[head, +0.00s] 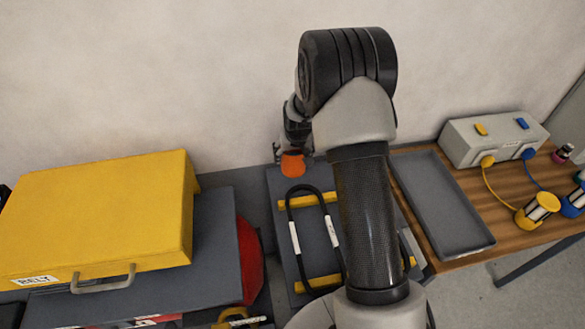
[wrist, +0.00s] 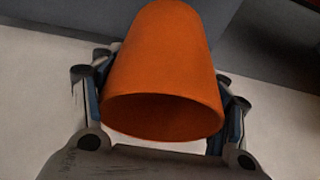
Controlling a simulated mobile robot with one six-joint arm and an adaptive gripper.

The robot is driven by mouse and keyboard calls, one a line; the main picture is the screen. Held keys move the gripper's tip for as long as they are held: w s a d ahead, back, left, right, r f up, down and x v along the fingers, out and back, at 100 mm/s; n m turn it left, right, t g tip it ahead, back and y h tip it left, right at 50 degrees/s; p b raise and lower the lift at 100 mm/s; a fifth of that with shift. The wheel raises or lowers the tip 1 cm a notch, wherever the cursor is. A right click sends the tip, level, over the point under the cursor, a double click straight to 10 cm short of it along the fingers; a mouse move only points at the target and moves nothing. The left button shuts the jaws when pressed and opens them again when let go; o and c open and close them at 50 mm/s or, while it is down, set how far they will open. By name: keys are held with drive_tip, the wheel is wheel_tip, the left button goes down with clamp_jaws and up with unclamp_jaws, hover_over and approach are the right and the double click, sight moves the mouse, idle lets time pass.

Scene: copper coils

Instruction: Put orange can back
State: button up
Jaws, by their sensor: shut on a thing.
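The orange can (head: 293,166) is at the far end of my arm in the head view, near the wall and over the back of a grey board (head: 288,240). In the wrist view the orange can (wrist: 165,75) fills the middle, tapered, with a dark hollow rim towards the camera. My gripper (head: 294,150) is shut on it, a finger on each side. I cannot tell whether the can touches the board beneath. My arm hides part of the board.
A black cable loop (head: 290,222) lies on the board across yellow strips. A yellow case (head: 95,218) and a red round thing (head: 249,262) are on the left. A grey tray (head: 440,205), a grey box (head: 490,138) and yellow-capped coil (head: 538,210) are on the wooden table.

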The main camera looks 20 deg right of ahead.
drive_tip(key=shift+w+f+b, duration=0.1)
drive_tip(key=shift+f+b, duration=0.55)
drive_tip(key=shift+f, duration=2.15)
drive_tip(key=shift+f, duration=0.15)
drive_tip(key=o, duration=1.9)
